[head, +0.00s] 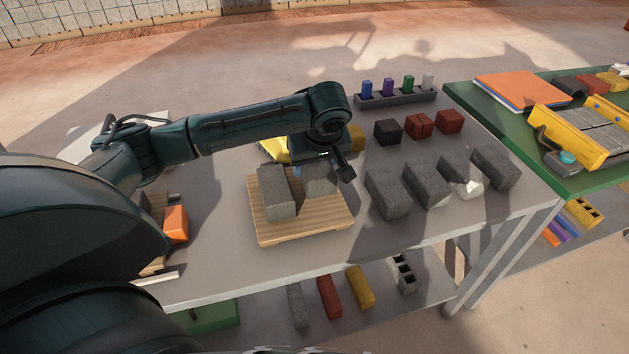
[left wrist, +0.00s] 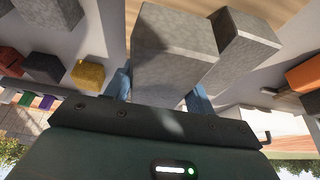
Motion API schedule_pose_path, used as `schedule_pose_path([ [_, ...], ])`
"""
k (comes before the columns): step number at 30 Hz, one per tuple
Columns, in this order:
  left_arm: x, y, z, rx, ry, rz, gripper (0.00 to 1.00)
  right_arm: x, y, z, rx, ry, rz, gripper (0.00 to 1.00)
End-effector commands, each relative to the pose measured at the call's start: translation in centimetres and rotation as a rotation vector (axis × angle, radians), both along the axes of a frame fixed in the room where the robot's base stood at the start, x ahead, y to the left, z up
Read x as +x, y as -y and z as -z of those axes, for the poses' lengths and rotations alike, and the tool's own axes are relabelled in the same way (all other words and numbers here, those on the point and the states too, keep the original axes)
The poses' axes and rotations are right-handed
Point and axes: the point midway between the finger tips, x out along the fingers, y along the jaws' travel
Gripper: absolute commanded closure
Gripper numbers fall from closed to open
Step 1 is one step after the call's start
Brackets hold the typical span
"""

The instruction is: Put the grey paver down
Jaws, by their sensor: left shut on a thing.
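A grey paver (head: 320,182) is between the blue fingers of my left gripper (head: 317,169), which is shut on it. It is over the right rear part of a slatted wooden pallet (head: 303,226); I cannot tell if it touches the slats. Another grey block (head: 276,194) stands on the pallet just to its left. In the left wrist view the held paver (left wrist: 172,48) fills the middle between the fingers, with the other block (left wrist: 246,38) close beside it on the right. My arm hides part of the area behind the pallet. My right gripper is not in view.
Several grey blocks (head: 387,194) stand in a row right of the pallet. Behind them are a dark block (head: 387,132), two red blocks (head: 450,121) and a rack (head: 398,99) with coloured pegs. An orange block (head: 176,224) is at the left. A green table (head: 470,100) adjoins at the right.

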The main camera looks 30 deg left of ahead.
Motion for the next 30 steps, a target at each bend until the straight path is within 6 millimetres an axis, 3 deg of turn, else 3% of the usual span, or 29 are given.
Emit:
schedule_pose_path([
  [5,0.1,0.0,0.8,0.0,0.005,0.001,0.97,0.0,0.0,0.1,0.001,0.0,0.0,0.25],
  [13,0.1,0.0,4.0,0.001,0.005,0.002,0.97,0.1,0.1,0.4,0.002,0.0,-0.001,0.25],
  [24,0.1,0.1,4.3,-0.001,0.006,0.003,0.97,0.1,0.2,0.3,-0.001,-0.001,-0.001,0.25],
  [25,0.0,0.1,4.6,0.0,0.001,0.004,0.45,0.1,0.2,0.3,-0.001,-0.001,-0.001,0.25],
  [28,0.0,0.1,4.5,-0.001,0.001,0.004,0.37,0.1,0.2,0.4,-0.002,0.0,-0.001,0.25],
  [30,0.0,0.0,4.5,-0.001,0.001,0.004,0.37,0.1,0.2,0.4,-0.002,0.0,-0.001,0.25],
])
